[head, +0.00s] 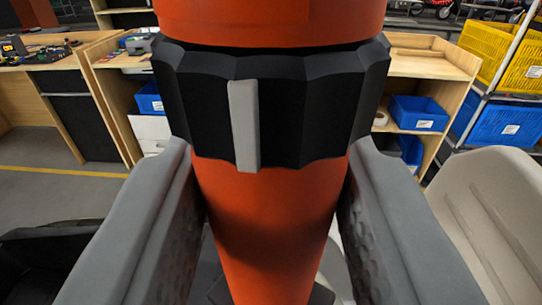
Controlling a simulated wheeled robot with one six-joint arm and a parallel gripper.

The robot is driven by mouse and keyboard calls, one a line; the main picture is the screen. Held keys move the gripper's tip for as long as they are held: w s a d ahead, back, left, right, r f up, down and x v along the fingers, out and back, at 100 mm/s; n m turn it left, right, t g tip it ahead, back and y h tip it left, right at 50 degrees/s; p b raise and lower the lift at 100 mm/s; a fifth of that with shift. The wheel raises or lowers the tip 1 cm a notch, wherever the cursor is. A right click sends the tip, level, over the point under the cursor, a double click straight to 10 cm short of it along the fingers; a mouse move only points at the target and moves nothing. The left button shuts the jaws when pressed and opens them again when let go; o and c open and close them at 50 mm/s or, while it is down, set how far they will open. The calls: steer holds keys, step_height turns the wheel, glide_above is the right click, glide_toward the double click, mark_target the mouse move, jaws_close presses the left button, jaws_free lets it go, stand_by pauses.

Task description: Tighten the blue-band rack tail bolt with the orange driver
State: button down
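The orange driver (270,225) fills the middle of the head view, upright and very close. It has a black ribbed collar (310,110) with a grey marker bar on its front. My gripper (272,180) has one grey finger on each side of the driver, just below the collar. Both fingers appear pressed against its orange body. The driver's top runs out of the picture, and its lower end is hidden or out of view. No rack tail bolt and no blue band can be made out; the driver blocks the centre.
A beige seat-like shape (495,215) is close at the right, and a dark one (45,265) is at lower left. Behind are wooden benches (430,65) with blue bins (417,113), and a rack with yellow crates (515,60). Grey floor (45,195) shows at left.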

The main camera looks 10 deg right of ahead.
steer(key=shift+f, duration=1.2)
stand_by(2.3)
steer(key=shift+r, duration=0.8)
stand_by(1.0)
steer(key=shift+r, duration=2.7)
